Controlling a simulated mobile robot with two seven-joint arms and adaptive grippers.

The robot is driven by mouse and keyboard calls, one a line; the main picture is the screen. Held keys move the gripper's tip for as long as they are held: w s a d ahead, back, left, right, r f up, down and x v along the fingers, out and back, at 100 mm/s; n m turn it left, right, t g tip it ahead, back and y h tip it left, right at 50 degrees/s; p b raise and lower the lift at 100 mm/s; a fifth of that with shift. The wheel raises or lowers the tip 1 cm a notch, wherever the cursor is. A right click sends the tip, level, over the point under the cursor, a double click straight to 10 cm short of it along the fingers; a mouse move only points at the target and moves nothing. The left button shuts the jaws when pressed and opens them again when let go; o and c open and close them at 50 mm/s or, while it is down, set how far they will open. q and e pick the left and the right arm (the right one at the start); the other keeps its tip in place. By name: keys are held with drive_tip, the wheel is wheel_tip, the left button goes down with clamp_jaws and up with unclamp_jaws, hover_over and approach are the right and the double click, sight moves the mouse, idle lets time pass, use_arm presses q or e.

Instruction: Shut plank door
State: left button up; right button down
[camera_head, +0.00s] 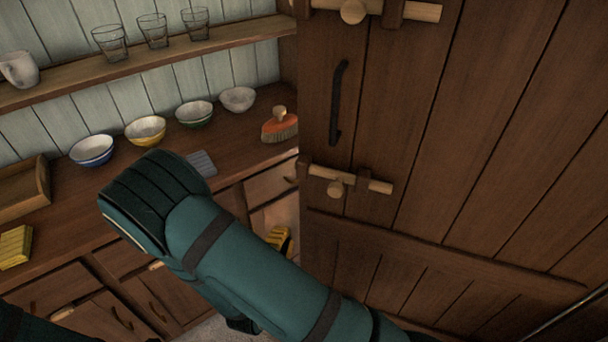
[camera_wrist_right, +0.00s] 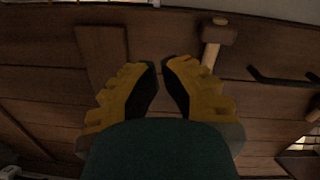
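The brown plank door (camera_head: 480,130) fills the right side of the head view, its left edge in front of the counter. It has a black handle (camera_head: 338,100) and wooden bolts, an upper one (camera_head: 352,10) and a lower one (camera_head: 335,188). How far it stands open is unclear. My right gripper (camera_head: 280,240) shows only as a bit of yellow behind my forearm, near the door's lower left edge. In the right wrist view the gripper (camera_wrist_right: 160,66) has its fingertips slightly apart with nothing between them, facing planks. The black handle (camera_wrist_right: 285,77) is to the right there. My left gripper is out of view.
A wooden counter (camera_head: 235,130) at the left holds several bowls, a brush (camera_head: 280,126), a grey cloth (camera_head: 201,163) and a yellow sponge-like block (camera_head: 15,246). A shelf (camera_head: 150,62) above carries glasses and a mug (camera_head: 19,69). Drawers are below.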

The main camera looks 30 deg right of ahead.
sight(304, 179)
wheel_tip(304, 179, up, 5)
drive_tip(key=m+t+h, duration=0.1)
drive_tip(key=m+h, duration=0.2)
drive_tip(key=p+x, duration=0.1)
drive_tip(key=x, duration=1.2)
drive_tip(key=shift+s+d+r, duration=0.1)
drive_tip(key=shift+s, duration=0.05)
